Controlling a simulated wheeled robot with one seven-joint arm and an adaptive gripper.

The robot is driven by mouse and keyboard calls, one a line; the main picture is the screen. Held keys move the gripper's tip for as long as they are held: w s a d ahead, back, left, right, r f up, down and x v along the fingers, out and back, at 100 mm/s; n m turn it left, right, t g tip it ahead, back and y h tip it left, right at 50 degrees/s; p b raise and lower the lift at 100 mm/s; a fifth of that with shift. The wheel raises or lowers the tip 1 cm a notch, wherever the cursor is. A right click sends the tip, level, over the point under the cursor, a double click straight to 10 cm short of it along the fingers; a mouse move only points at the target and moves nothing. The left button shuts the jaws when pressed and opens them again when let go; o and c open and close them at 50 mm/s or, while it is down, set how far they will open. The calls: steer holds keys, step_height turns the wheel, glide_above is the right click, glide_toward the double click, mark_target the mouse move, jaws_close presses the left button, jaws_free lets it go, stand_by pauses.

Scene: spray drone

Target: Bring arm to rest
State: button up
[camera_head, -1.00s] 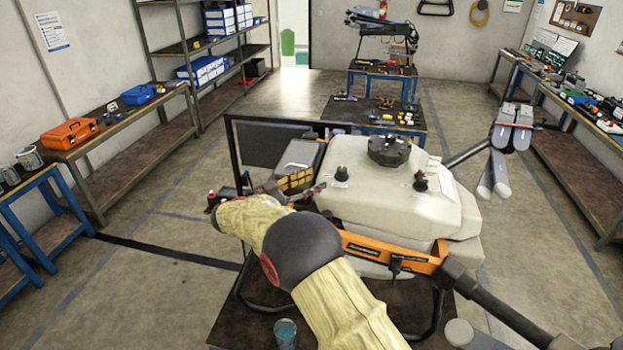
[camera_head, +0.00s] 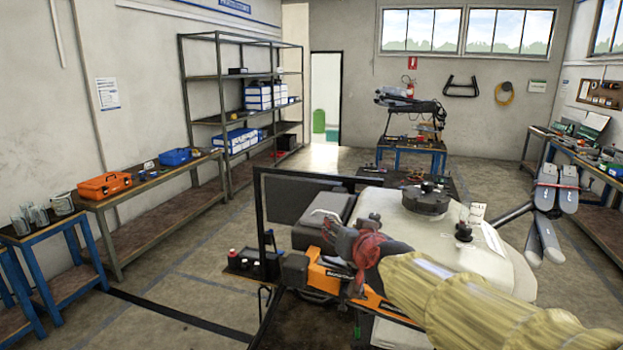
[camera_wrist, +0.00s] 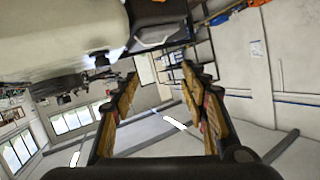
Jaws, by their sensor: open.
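My arm, in a yellowish sleeve, reaches across the lower right of the head view, in front of the spray drone (camera_head: 390,215). The drone has a cream tank with a black cap (camera_head: 426,199) and an orange front frame (camera_head: 335,281). My gripper shows in the wrist view (camera_wrist: 162,98), its two padded fingers spread apart with nothing between them. The wrist view is tilted, and the pale tank (camera_wrist: 55,35) fills its upper left, beside the fingers. In the head view the fingertips are hard to make out against the drone.
A workbench (camera_head: 150,181) with an orange case (camera_head: 103,186) and a blue case (camera_head: 176,157) runs along the left wall. A metal shelf (camera_head: 232,78) stands behind it. Folded drone arms with propellers (camera_head: 546,215) stick out at the right. The floor (camera_head: 190,290) at left is open.

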steer(key=s+d+f+g+b, duration=0.2)
steer(key=s+f, duration=0.6)
steer(key=s, duration=0.4)
steer(key=s+d+f+g+h+b, duration=0.1)
steer(key=s+d+f+g+b, duration=0.2)
steer(key=s+d+f, duration=0.3)
steer(key=s+d+f+g+h+b, duration=0.1)
steer(key=s+d+f+g+b, duration=0.2)
steer(key=s+f, duration=0.9)
steer(key=s, duration=0.5)
steer(key=shift+s+d+f+n+g, duration=0.2)
steer(key=shift+s+d+n+g, duration=0.1)
steer(key=shift+s+d+n, duration=0.1)
steer(key=shift+o, duration=0.3)
steer(key=shift+w, duration=0.1)
